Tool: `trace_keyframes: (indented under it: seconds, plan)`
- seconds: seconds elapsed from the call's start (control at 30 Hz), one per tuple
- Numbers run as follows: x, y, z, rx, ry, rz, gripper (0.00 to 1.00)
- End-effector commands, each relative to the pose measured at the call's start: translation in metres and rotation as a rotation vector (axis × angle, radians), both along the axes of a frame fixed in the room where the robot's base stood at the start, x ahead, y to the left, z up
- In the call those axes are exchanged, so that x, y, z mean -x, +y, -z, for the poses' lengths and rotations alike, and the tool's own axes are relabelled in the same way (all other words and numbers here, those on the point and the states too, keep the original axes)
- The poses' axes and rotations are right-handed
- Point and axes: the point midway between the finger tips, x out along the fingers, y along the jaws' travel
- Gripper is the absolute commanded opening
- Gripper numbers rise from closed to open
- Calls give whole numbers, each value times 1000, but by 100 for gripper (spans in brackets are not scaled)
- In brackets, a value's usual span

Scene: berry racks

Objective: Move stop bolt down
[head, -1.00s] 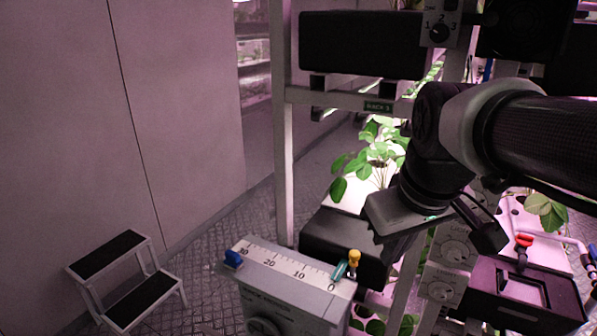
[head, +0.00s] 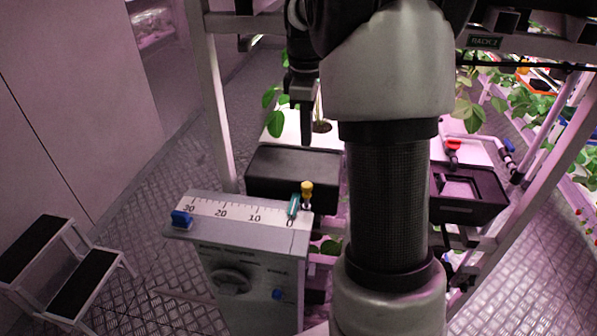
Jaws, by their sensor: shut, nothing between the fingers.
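A grey box (head: 250,262) at lower left carries a white scale (head: 237,214) marked 30 to 0. A blue knob (head: 181,219) sits at its 30 end. A teal pointer (head: 293,206) and a yellow knob (head: 307,190) stand at the 0 end. No part is labelled as the stop bolt, so I cannot tell which one it is. My gripper (head: 307,138) points down behind the yellow knob in the picture, above a pale planter top, apart from the scale. It is shut and empty. My arm hides the middle of the view.
A black box (head: 288,170) lies behind the scale. A black holder (head: 465,195) and a red knob (head: 453,147) are right of my arm. A rack post (head: 213,100) stands at left. A step stool (head: 60,265) is at lower left; the patterned floor between is clear.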

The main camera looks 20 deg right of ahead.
Motion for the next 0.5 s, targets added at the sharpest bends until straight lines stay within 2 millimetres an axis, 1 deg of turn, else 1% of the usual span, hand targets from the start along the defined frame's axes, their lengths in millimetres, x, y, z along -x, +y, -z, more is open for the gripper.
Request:
trace_keyframes:
  seconds: [0.17, 0.27, 0.37, 0.5]
  plan:
    - [0, 0, 1, 0, 0, 1, 0]
    - [1, 0, 7, -1, 3, 1, 0]
    - [0, 0, 20, -2, 5, 1, 0]
    - [0, -1, 48, -2, 6, 2, 0]
